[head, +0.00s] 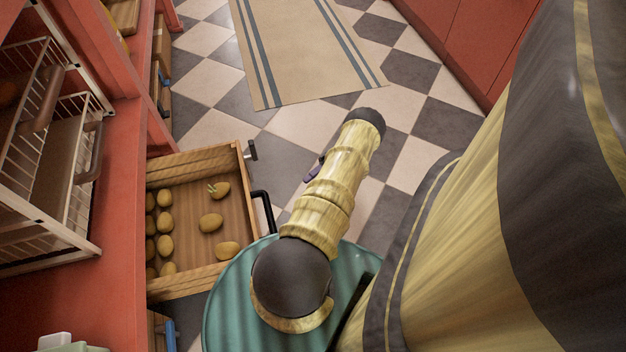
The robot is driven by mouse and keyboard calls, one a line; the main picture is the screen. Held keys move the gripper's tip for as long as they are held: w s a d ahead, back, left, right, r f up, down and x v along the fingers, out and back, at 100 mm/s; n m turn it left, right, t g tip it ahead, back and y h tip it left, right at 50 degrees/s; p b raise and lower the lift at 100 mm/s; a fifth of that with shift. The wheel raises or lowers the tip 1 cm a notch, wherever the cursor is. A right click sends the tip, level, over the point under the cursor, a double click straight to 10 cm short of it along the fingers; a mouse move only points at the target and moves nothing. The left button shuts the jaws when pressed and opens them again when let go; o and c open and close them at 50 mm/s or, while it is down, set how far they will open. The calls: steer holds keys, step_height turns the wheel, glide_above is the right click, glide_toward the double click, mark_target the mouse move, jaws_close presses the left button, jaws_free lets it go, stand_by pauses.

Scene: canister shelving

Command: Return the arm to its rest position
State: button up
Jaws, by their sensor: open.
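My arm, yellow with dark joints, reaches up and away through the middle of the head view, over the checkered floor. It is bent, with a dark joint at its far end. My gripper cannot be made out; the arm's own links hide what lies beyond or beneath them. A small dark purple piece shows at the left edge of the arm, and I cannot tell what it is. No held thing is visible.
An open wooden drawer (192,284) with several yellow-brown potatoes (211,222) juts out left of my arm. Red cabinets with wire baskets (75,190) stand at left, red cabinets (460,35) at upper right. A striped rug (300,55) lies on open checkered floor (210,130).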

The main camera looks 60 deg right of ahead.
stand_by(0.4)
steer(key=w+a+r+n+g+h+p, duration=0.1)
steer(key=w+a+r+g+h+p, duration=0.15)
steer(key=w+a+r, duration=0.45)
steer(key=w+a+r+n+g+h+p, duration=0.1)
steer(key=w+a+r+g+h, duration=0.2)
steer(key=r, duration=0.5)
steer(key=w+a+r+g+h+p, duration=0.2)
steer(key=w+a+r+g+h, duration=0.15)
steer(key=w+r, duration=0.4)
steer(key=s+a+r+n+t+h+p, duration=0.2)
steer(key=s+a+r+t+h+p, duration=0.1)
steer(key=a+r, duration=0.8)
steer(key=s+a+r+n+t+h+p, duration=0.1)
steer(key=s+a+r+t+h+p, duration=0.2)
steer(key=a+r, duration=0.8)
step_height(320, 180, up, 36)
steer(key=a+p, duration=0.1)
steer(key=p, duration=3.6)
steer(key=shift+w+r, duration=0.15)
steer(key=shift+w, duration=0.15)
